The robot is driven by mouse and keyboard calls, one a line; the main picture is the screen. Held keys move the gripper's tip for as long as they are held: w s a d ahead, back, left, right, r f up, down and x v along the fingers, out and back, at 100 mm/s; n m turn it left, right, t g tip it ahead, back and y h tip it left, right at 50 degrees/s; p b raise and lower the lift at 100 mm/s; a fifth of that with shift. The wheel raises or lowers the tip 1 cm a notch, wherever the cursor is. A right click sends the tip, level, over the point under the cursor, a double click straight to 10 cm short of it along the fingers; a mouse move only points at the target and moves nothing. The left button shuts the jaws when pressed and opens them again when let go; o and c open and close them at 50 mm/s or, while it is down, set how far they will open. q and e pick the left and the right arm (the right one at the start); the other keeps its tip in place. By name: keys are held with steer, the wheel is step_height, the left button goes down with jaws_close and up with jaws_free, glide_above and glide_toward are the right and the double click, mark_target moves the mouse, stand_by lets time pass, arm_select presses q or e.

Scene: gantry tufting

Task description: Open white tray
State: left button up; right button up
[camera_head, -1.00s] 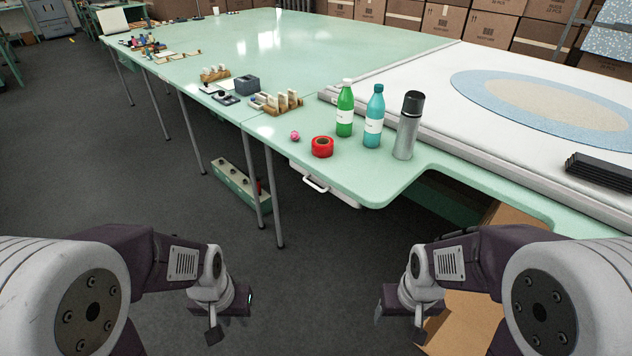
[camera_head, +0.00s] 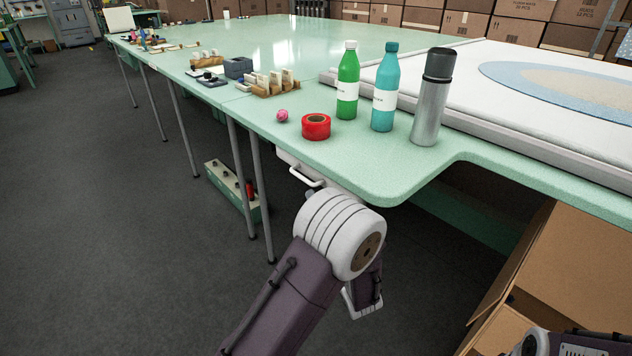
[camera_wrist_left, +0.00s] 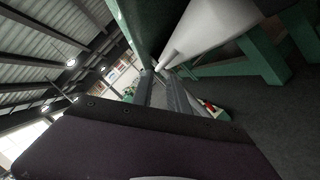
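The white tray (camera_head: 286,158) hangs under the green tabletop, with its white handle (camera_head: 303,180) facing out; it looks closed. My left arm reaches up to the tray, and its pale rounded joint hides most of the gripper and part of the tray in the head view. In the left wrist view, the two grey fingers of my left gripper (camera_wrist_left: 161,80) stand apart with a gap between them. A pale bar, likely the handle (camera_wrist_left: 170,59), shows at the fingertips; I cannot tell whether it lies between them. My right gripper is outside the view.
On the table (camera_head: 390,188) near its edge stand a red tape roll (camera_head: 316,127), a green bottle (camera_head: 347,85), a teal bottle (camera_head: 385,90) and a steel flask (camera_head: 430,100). A long green box (camera_head: 228,185) sits on the floor beside table legs. Cardboard (camera_head: 560,265) is at right.

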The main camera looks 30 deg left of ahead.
mark_target(303, 178)
arm_select(q)
steer(key=b+x, duration=0.3)
steer(key=x, duration=0.4)
steer(key=shift+w+a+f, duration=0.1)
steer(key=shift+w+a, duration=0.05)
steer(key=shift+a, duration=0.25)
steer(key=shift+w+a+r, duration=0.3)
steer(key=shift+w+a, duration=0.05)
steer(key=shift+a, duration=0.05)
jaws_close()
steer(key=shift+f, duration=0.1)
stand_by(0.4)
